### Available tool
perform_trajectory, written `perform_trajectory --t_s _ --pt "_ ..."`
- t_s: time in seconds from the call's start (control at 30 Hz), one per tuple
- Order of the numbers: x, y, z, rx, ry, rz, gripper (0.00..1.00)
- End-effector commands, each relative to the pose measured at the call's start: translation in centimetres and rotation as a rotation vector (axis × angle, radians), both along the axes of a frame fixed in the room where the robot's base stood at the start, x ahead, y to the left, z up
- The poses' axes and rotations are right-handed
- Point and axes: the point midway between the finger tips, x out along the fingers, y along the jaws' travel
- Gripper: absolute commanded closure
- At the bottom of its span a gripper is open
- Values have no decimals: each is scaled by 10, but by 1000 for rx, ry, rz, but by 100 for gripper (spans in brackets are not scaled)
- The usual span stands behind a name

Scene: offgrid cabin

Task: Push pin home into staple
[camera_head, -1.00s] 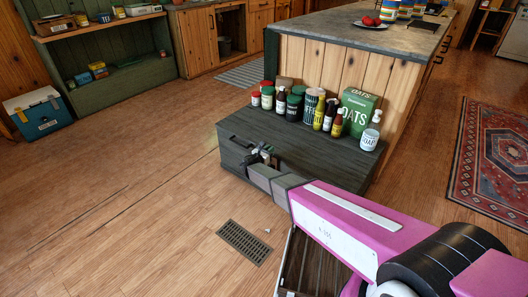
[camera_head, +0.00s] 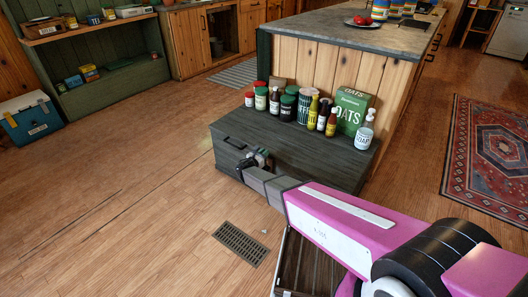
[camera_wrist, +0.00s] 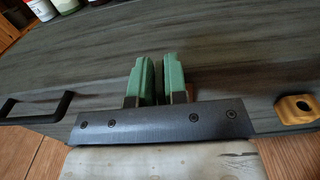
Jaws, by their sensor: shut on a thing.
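My gripper (camera_head: 259,159) is at the front face of a dark grey wooden chest (camera_head: 232,153). In the wrist view its two green fingers (camera_wrist: 159,78) are close together, with a narrow gap between them, against the chest. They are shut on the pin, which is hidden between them. A small reddish-brown piece (camera_wrist: 192,91) shows just beside the right finger. A brass-coloured fitting with a dark hole (camera_wrist: 295,109) is on the chest front at the right. The staple cannot be made out, and how deep the pin sits cannot be told.
A black handle (camera_wrist: 35,108) is on the chest front to the left. Bottles, tins and an oats box (camera_head: 352,110) stand on the chest top. A kitchen island (camera_head: 335,75) stands behind.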

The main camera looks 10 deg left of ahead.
Motion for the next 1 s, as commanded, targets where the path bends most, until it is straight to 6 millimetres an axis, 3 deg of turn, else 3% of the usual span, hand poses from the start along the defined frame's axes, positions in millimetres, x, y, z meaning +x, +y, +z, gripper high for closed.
perform_trajectory --t_s 0.4,1.0 --pt "0 0 -32 0 -1 0 100" --pt "0 0 -34 0 0 0 100"
